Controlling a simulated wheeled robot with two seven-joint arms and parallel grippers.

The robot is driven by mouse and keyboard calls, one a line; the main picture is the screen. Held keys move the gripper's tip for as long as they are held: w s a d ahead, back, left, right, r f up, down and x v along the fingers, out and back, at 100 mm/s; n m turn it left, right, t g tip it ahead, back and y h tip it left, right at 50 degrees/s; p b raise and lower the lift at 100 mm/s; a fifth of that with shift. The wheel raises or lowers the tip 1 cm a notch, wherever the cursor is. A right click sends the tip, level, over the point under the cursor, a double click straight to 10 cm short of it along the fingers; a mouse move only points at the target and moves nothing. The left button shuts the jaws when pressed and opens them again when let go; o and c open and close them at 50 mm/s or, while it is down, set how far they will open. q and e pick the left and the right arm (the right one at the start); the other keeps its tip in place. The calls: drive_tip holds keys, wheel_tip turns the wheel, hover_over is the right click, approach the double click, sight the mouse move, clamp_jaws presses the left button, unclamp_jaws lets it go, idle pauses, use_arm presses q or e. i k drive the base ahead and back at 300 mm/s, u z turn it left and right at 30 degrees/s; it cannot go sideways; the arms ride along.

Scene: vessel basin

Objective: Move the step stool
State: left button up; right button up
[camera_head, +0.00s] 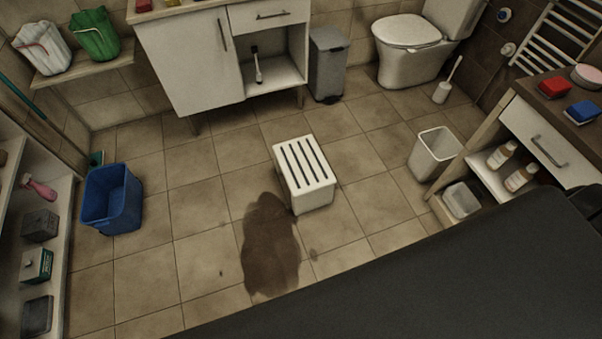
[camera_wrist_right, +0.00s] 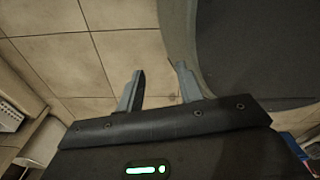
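The white step stool (camera_head: 304,168), with dark slots across its top, stands upright on the tiled floor near the middle of the head view. A dark brown wet-looking patch (camera_head: 269,250) lies on the floor against its near left side. My right gripper (camera_wrist_right: 159,70) shows in the right wrist view, with its two fingers apart and nothing between them, over bare floor tiles. Neither gripper shows in the head view, and no gripper touches the stool there. My left gripper is in no view.
A blue bucket (camera_head: 112,199) stands left of the patch. A white bin (camera_head: 433,154) and an open-shelved cabinet (camera_head: 540,140) stand at right. A grey pedal bin (camera_head: 328,66), vanity (camera_head: 188,62) and toilet (camera_head: 411,50) line the back. Floor around the stool is mostly clear.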

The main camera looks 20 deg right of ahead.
sight(310, 179)
drive_tip(key=z, duration=1.45)
drive_tip(key=i, duration=1.75)
drive_tip(key=u, duration=3.55)
